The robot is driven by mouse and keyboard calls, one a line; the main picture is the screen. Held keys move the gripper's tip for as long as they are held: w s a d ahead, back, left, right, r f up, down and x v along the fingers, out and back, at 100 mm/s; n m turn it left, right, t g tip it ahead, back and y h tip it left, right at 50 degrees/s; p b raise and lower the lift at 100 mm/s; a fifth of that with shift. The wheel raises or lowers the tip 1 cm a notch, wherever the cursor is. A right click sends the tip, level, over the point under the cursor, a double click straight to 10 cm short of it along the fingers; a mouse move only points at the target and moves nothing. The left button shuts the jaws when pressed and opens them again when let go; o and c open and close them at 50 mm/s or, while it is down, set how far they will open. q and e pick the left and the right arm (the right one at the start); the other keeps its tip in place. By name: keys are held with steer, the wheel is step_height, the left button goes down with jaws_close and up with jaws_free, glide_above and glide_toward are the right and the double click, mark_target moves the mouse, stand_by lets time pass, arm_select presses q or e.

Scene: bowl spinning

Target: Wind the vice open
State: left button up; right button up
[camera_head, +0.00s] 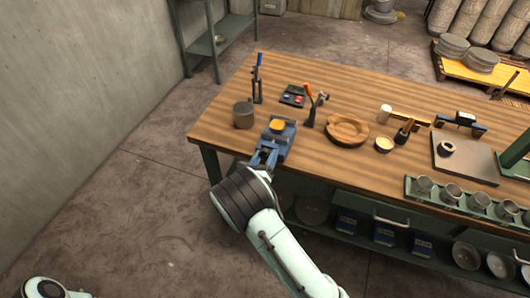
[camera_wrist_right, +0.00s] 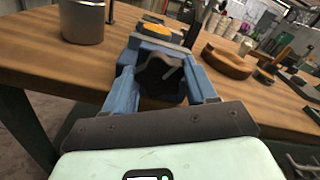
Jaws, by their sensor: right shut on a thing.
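The blue vice (camera_head: 284,136) stands at the front left edge of the wooden workbench, with a yellow piece (camera_head: 277,125) at its top. In the right wrist view the vice (camera_wrist_right: 165,43) and the yellow piece (camera_wrist_right: 157,28) are straight ahead. My right gripper (camera_head: 266,153) is at the front of the vice, its blue fingers on either side of the vice handle (camera_wrist_right: 172,74). My left gripper is out of view; only a bit of my left arm shows at bottom left.
A dark grey cylinder (camera_head: 243,115) stands left of the vice, and it also shows in the wrist view (camera_wrist_right: 83,22). A green rack of cups (camera_head: 423,186) lines the front edge. Floor at left is clear.

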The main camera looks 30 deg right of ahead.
steer(key=n+p, duration=0.1)
steer(key=n, duration=0.1)
steer(key=shift+w+r+n, duration=0.1)
steer(key=shift+n, duration=0.2)
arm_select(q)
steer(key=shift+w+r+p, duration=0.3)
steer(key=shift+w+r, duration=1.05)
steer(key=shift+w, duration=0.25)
arm_select(e)
steer(key=shift+n, duration=1.2)
steer(key=shift+f+n, duration=0.2)
steer(key=shift+n, duration=0.1)
steer(key=o, duration=1.1)
steer(key=shift+c, duration=0.2)
steer(key=shift+a, duration=0.1)
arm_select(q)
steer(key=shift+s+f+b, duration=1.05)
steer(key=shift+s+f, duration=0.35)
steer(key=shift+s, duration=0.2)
arm_select(e)
steer(key=v, duration=1.3)
steer(key=shift+s, duration=0.3)
